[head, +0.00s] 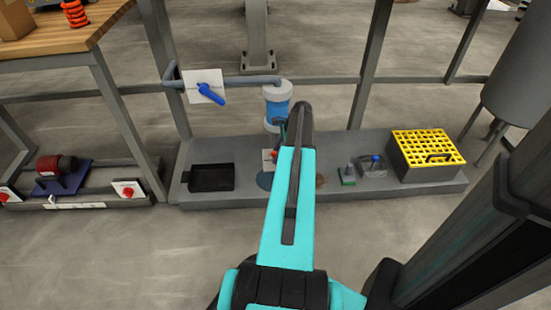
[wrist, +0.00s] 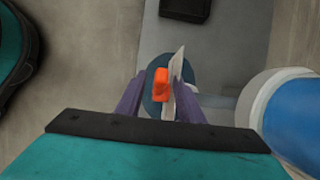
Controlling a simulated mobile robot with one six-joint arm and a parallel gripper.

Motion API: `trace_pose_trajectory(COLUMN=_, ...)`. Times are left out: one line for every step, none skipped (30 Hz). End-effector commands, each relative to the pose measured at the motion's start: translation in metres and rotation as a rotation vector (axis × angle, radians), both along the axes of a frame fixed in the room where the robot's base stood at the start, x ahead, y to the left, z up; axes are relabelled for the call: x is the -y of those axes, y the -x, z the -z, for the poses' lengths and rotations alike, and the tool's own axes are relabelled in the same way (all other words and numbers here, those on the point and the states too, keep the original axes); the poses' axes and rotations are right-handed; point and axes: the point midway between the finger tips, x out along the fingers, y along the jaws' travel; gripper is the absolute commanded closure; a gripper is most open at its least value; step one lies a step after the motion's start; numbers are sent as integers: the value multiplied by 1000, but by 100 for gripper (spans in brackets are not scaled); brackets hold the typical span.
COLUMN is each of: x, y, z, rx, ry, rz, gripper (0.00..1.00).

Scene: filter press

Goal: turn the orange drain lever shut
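The orange drain lever (wrist: 161,84) shows in the wrist view, in front of a thin white plate (wrist: 178,66) seen nearly edge-on. My gripper (wrist: 160,78) is open, with one purple finger left of the lever and the other to the right by the plate. A gap shows between the left finger and the lever; I cannot tell whether the right finger touches anything. In the head view the white plate (head: 267,156) is partly visible below the blue filter housing (head: 277,102), and my arm hides most of the lever and gripper.
A blue lever (head: 210,94) on a white plate sits on the pipe at upper left. A black tray (head: 211,177), small fittings (head: 348,174) and a yellow-grid box (head: 427,146) stand on the grey base (head: 390,191). In the wrist view, the blue-and-white housing (wrist: 295,115) is close on the right.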

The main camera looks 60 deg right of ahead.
Motion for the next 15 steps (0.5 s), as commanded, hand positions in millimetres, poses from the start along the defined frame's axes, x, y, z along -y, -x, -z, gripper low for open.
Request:
trace_pose_trajectory(x=-1, y=-1, z=6, rx=-1, ry=-1, rz=0, gripper=66)
trace_pose_trajectory(x=-2, y=-2, z=7, rx=-1, ry=-1, rz=0, gripper=66)
trace_pose_trajectory(x=-2, y=-3, z=9, rx=-1, ry=-1, rz=0, gripper=66)
trace_pose_trajectory(x=-2, y=-3, z=10, rx=-1, ry=-1, rz=0, gripper=66)
trace_pose_trajectory(x=-3, y=-3, z=11, rx=-1, ry=-1, rz=0, gripper=66)
trace_pose_trajectory(x=-3, y=-3, z=12, rx=-1, ry=-1, rz=0, gripper=66)
trace_pose_trajectory(x=-3, y=-4, z=12, rx=-1, ry=-1, rz=0, gripper=66)
trace_pose_trajectory(x=-3, y=-4, z=12, rx=-1, ry=-1, rz=0, gripper=66)
trace_pose_trajectory(x=-3, y=-4, z=12, rx=-1, ry=-1, rz=0, gripper=66)
trace_pose_trajectory(x=-3, y=-4, z=12, rx=-1, ry=-1, rz=0, gripper=66)
trace_pose_trajectory(x=-3, y=-4, z=12, rx=-1, ry=-1, rz=0, gripper=66)
trace_pose_trajectory(x=-3, y=-4, z=12, rx=0, ry=0, rz=0, gripper=66)
trace_pose_trajectory(x=-3, y=-4, z=12, rx=-1, ry=-1, rz=0, gripper=66)
trace_pose_trajectory(x=-3, y=-4, z=12, rx=-1, ry=-1, rz=0, gripper=66)
trace_pose_trajectory(x=-3, y=-4, z=12, rx=-1, ry=-1, rz=0, gripper=67)
